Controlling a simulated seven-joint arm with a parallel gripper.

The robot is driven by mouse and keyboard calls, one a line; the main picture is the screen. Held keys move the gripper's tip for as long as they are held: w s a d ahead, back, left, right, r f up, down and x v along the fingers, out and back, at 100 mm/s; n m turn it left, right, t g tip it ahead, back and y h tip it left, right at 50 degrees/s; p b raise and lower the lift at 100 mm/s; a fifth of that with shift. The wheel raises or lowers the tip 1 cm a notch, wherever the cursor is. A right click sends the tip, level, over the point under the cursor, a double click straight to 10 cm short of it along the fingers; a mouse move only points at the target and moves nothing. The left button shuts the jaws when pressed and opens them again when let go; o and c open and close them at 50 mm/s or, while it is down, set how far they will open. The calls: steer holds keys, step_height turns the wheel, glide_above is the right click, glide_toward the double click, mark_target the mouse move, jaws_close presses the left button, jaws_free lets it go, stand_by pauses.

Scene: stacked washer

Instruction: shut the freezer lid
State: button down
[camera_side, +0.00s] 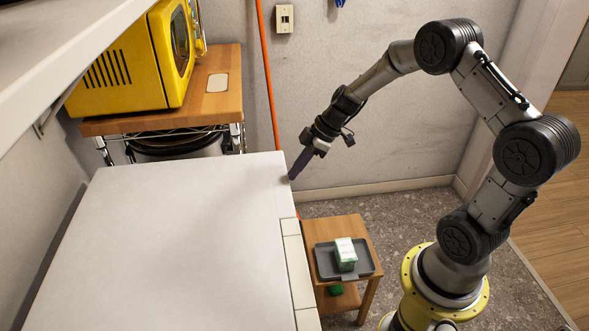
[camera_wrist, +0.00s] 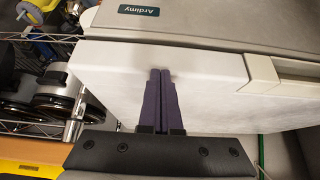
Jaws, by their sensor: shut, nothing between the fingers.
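The freezer lid (camera_side: 180,240) is a large white slab filling the lower left of the side view. It looks roughly flat there; I cannot tell whether a gap remains beneath it. In the wrist view a white slab (camera_wrist: 215,70) lies across the middle, beside a grey panel (camera_wrist: 210,20) with an "Ardimy" label and a pale handle-like piece (camera_wrist: 285,74). My gripper (camera_side: 291,178) is at the lid's far right corner, pointing down and left. Its purple fingers (camera_wrist: 160,72) are together and empty, with their tips at or very near the white surface. Contact is unclear.
A yellow microwave (camera_side: 125,60) stands on a wooden-topped cart (camera_side: 205,105) behind the lid. A small wooden stool (camera_side: 345,228) with a grey tray (camera_side: 328,268) and a white-green box (camera_side: 345,252) stands right of the freezer. An orange pole (camera_side: 266,75) leans at the wall.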

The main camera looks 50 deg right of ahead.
steer(key=v, duration=1.3)
steer(key=a+r+n, duration=0.3)
steer(key=a+r, duration=0.5)
steer(key=a, duration=0.1)
steer(key=s+a+r+m+t+h, duration=0.1)
steer(key=s+a+r+m, duration=0.15)
steer(key=s, duration=0.55)
steer(key=s+a+r+m+h, duration=0.1)
steer(key=s+a+r+h, duration=0.15)
steer(key=s, duration=0.45)
steer(key=s+d+f+m+h, duration=0.1)
steer(key=s+d+f+m, duration=0.1)
steer(key=s+f+m, duration=0.3)
steer(key=m, duration=0.3)
steer(key=shift+s, duration=0.3)
steer(key=shift+m, duration=0.25)
